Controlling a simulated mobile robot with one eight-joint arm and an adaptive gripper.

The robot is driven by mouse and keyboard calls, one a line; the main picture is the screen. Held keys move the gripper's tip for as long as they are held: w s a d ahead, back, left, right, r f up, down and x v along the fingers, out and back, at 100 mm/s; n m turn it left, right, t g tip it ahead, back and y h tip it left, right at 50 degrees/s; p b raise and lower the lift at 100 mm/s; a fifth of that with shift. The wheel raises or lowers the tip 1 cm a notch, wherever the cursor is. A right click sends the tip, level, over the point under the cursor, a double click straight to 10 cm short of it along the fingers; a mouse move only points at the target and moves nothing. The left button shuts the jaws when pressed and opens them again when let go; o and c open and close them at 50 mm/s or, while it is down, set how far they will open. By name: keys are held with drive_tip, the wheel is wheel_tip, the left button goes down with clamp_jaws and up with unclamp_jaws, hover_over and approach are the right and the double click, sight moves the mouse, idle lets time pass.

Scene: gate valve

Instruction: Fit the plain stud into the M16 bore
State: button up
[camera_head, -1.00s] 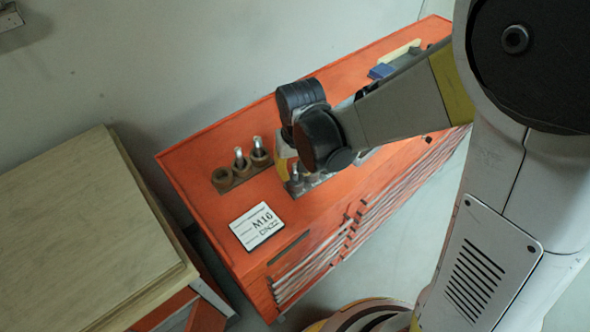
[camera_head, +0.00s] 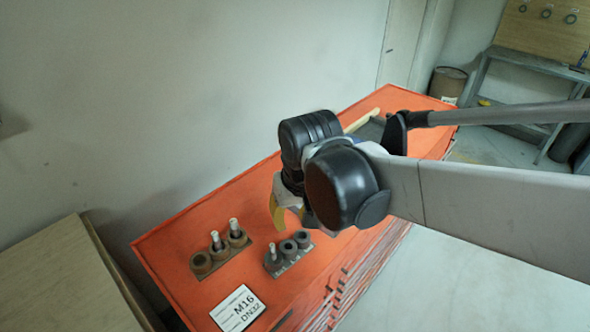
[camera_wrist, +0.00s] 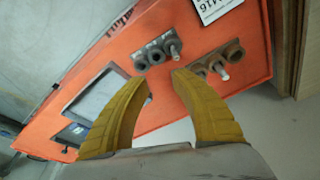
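A brown block (camera_head: 217,266) with three round sockets stands on the orange cabinet top. Two upright pale studs, one in the middle socket (camera_head: 215,240) and one in the right socket (camera_head: 234,228), stand in it; its left socket is empty. A grey block (camera_head: 290,261) beside it holds one upright stud (camera_head: 270,252) at its left end and two open bores. I cannot tell which stud is plain or which bore is M16. My gripper (camera_wrist: 162,84) is open, its yellow fingers apart and empty. The grey block (camera_wrist: 157,53) shows beyond the fingertips in the wrist view, apart from them.
A white card (camera_head: 238,309) reading M16 DN32 lies at the near end of the orange cabinet (camera_head: 190,229). A wall runs behind it, and a wooden-topped table (camera_head: 50,285) stands at left. A tray (camera_wrist: 92,92) lies farther along the cabinet top.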

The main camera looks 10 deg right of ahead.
drive_tip(key=s+d+r+m+t, duration=0.1)
drive_tip(key=s+d+r+t, duration=0.2)
drive_tip(key=s+d, duration=0.4)
drive_tip(key=shift+s+d+r+m+t+h, duration=0.25)
drive_tip(key=shift+d+t, duration=0.35)
drive_tip(key=shift+d, duration=0.4)
drive_tip(key=shift+f, duration=0.1)
